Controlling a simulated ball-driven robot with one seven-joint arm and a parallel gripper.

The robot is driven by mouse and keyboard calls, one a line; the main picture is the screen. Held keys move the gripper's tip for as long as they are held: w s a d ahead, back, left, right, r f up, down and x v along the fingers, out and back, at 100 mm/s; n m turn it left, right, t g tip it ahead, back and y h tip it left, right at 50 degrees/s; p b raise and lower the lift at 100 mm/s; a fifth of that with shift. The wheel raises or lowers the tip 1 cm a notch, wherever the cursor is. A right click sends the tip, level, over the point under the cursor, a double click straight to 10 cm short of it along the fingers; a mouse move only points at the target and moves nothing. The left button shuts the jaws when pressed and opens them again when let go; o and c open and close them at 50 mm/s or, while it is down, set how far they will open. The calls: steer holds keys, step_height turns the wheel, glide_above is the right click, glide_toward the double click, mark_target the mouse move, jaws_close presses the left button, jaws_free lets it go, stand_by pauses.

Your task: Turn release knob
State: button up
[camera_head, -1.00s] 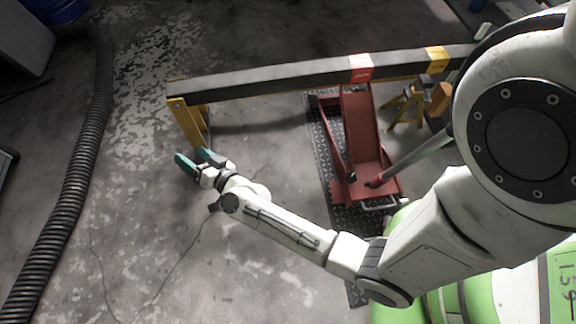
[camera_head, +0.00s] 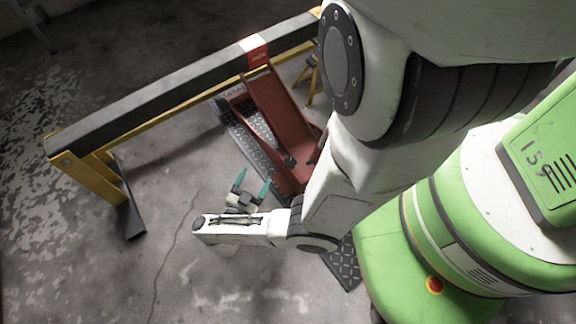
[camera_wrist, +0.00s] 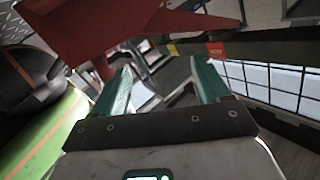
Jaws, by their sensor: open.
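The red floor jack (camera_head: 283,120) stands on a dark tread plate in the head view. Its near end and handle are hidden behind my arm. Part of the red jack (camera_wrist: 95,25) fills the upper left of the wrist view. I cannot make out a release knob in either view. My gripper (camera_head: 253,181) has two teal fingers, spread apart with nothing between them. It is beside the jack's near left side, pointing up the picture. In the wrist view my gripper (camera_wrist: 163,72) is also open, with the red jack beyond its fingers.
A black beam (camera_head: 165,88) on yellow legs runs across behind the jack, with a red band on it. A yellow leg with a dark foot (camera_head: 130,220) stands at left. The tread plate (camera_head: 240,135) lies under the jack. Floor at lower left is clear.

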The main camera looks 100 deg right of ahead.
mark_target(289, 164)
steer(key=s+a+f+m+g+y, duration=0.1)
steer(key=s+a+g+y, duration=0.1)
steer(key=s+g, duration=0.3)
steer(key=shift+t, duration=0.7)
steer(key=x, duration=1.1)
steer(key=shift+a+b, duration=0.1)
steer(key=shift+b, duration=0.25)
steer(key=c, duration=0.9)
steer(key=shift+c, duration=0.2)
